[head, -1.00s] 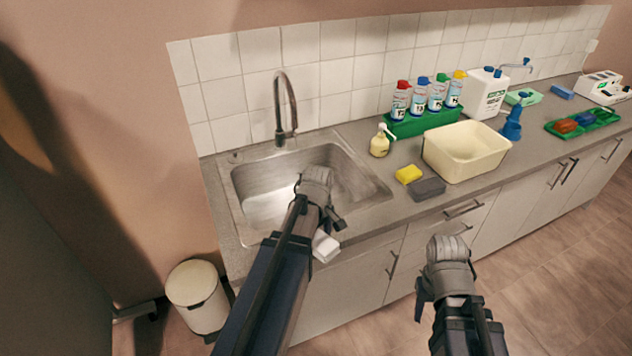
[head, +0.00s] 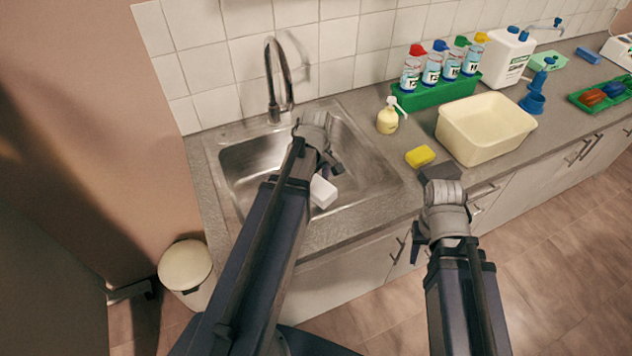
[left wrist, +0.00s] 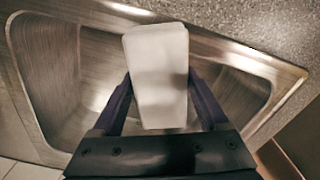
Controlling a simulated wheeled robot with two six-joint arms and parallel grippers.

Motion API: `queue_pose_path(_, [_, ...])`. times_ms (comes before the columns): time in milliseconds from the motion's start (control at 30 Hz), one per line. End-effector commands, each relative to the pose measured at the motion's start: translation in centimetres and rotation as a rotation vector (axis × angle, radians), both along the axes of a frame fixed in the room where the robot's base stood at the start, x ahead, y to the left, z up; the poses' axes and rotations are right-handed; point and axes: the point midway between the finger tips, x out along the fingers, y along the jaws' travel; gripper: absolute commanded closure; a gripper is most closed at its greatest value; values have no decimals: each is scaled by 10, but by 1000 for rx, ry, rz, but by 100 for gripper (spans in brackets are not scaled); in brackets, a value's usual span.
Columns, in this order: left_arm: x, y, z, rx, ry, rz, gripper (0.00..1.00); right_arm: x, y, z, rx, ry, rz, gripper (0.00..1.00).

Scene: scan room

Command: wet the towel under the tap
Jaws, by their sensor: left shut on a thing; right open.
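The towel is a small white folded block (head: 323,192), held in my left gripper (head: 326,178) above the front part of the steel sink (head: 240,180). In the left wrist view the towel (left wrist: 158,75) sits between the two dark fingers of my left gripper (left wrist: 160,105), with the basin below. The curved metal tap (head: 271,75) stands at the back of the sink, behind and left of the towel. No water stream is visible from it. The tap's outlet is close behind my left wrist in the picture. My right gripper (head: 420,238) is open and empty by the counter's front edge.
Several spray bottles stand in a green rack (head: 440,93) along the wall. A bin (head: 186,266) is on the floor at left.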

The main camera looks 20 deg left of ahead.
Motion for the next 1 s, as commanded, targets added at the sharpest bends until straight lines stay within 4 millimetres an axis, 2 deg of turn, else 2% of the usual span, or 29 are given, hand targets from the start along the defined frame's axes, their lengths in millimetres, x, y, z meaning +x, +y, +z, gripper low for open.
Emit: queue_pose_path(1000, [73, 60, -19, 0, 0, 1, 68, 0, 0, -19, 0, 0, 0, 56])
